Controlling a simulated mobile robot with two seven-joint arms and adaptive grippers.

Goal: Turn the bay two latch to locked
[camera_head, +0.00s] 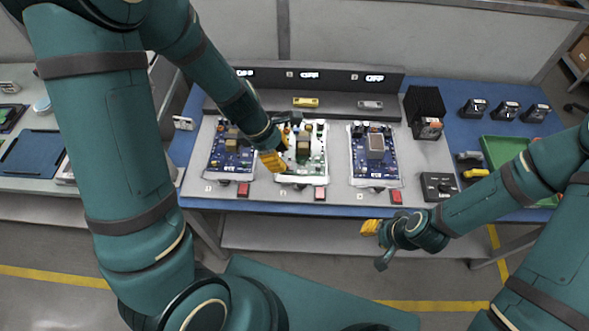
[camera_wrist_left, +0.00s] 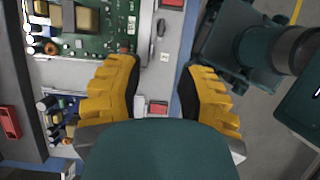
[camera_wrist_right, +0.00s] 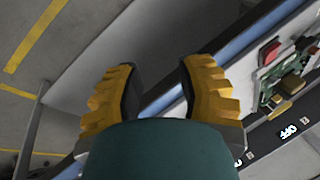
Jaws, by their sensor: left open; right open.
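The bay two board (camera_head: 314,147) is green and sits in the middle of three bays on the grey fixture (camera_head: 267,192). At its front edge is a small dark latch (camera_head: 300,186), beside a red block (camera_head: 320,193). The latch also shows as a grey piece in the left wrist view (camera_wrist_left: 160,27); whether it is locked is hard to tell. My left gripper (camera_head: 275,155) is open and empty above bay two's left side, apart from the latch. My right gripper (camera_head: 370,227) is open and empty in front of the table edge.
Blue boards fill bay one (camera_head: 231,148) and bay three (camera_head: 360,165). Behind them a dark panel (camera_head: 340,77) carries displays, with OFF readable. A black box (camera_head: 424,103), a control box (camera_head: 438,186) and a green tray (camera_head: 505,150) stand right. Free floor lies in front.

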